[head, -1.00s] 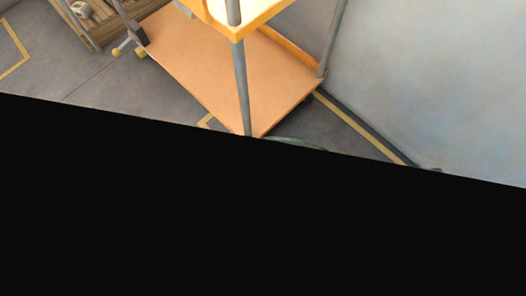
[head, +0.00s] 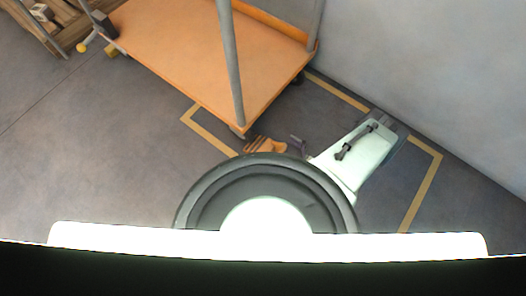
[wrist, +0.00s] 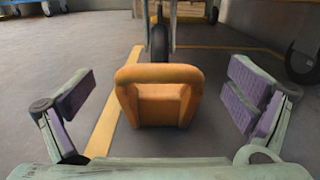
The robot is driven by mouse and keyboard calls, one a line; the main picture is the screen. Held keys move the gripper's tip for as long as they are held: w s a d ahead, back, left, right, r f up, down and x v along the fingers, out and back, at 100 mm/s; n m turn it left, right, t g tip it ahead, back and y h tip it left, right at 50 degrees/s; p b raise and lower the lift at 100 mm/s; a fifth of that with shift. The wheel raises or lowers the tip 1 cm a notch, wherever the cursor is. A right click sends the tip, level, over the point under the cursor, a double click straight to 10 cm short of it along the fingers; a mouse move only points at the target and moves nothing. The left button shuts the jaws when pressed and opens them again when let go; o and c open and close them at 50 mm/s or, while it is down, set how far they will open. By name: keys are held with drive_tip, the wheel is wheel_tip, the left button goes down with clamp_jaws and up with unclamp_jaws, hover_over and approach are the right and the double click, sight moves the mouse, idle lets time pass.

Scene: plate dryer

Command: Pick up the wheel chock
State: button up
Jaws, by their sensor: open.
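The wheel chock (wrist: 158,94) is an orange block on the floor, centred in the wrist view. It stands in front of a dark caster wheel. In the head view the orange chock (head: 264,145) shows just beyond my round arm link, which hides part of it. My gripper (wrist: 161,92) is open, with purple finger pads to the left and right of the chock. The pads appear apart from it, with a gap on both sides. In the head view only a small purple part of my gripper shows, right of the chock.
An orange cart (head: 190,50) with grey posts stands just behind the chock. Yellow floor lines (wrist: 116,105) run beside it. A pale wall (head: 420,70) rises at the right. A wooden rack (head: 40,22) is at the far left; the floor at left is clear.

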wheel_tip(320, 180, down, 6)
drive_tip(key=b, duration=0.4)
drive_tip(key=shift+b, duration=0.35)
drive_tip(key=x, duration=0.7)
drive_tip(key=shift+w+a+r+p, duration=0.1)
drive_tip(key=shift+a+r+p, duration=0.2)
drive_tip(key=shift+r, duration=0.1)
drive_tip(key=shift+c, duration=0.5)
drive_tip(key=c, duration=1.5)
